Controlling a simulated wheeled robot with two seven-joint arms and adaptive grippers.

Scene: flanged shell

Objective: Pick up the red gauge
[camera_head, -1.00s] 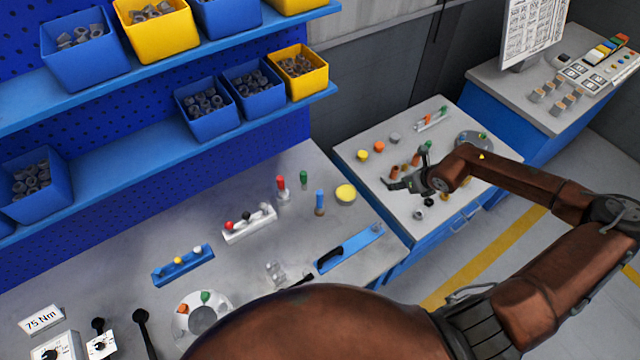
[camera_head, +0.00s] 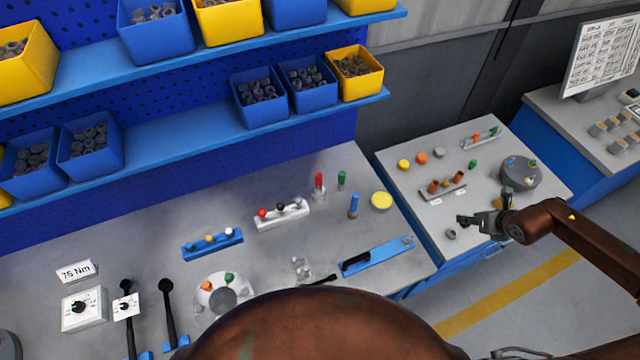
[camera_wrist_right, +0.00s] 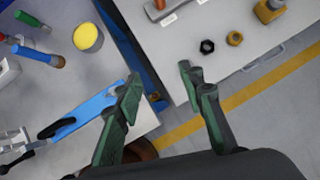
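An upright red-handled piece (camera_head: 319,183), likely the red gauge, stands at the back of the grey bench (camera_head: 150,235). A green one (camera_head: 342,178) and a blue one (camera_head: 353,206) stand near it. In the wrist view the green piece (camera_wrist_right: 27,18) and the blue piece (camera_wrist_right: 36,53) lie at upper left, with a bit of red at the left edge. My right gripper (camera_head: 468,221) is empty, near the front of the right-hand table (camera_head: 410,180), well right of the red piece. In the wrist view its fingers (camera_wrist_right: 160,82) are spread. My left gripper is out of view.
A white rack (camera_head: 283,217) with red, black and white knobs stands left of the red piece. A yellow disc (camera_head: 382,201) and a blue fixture (camera_head: 376,256) lie to its right. A blue shelf (camera_head: 200,120) with bins overhangs the bench's back. A gap separates the bench and table.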

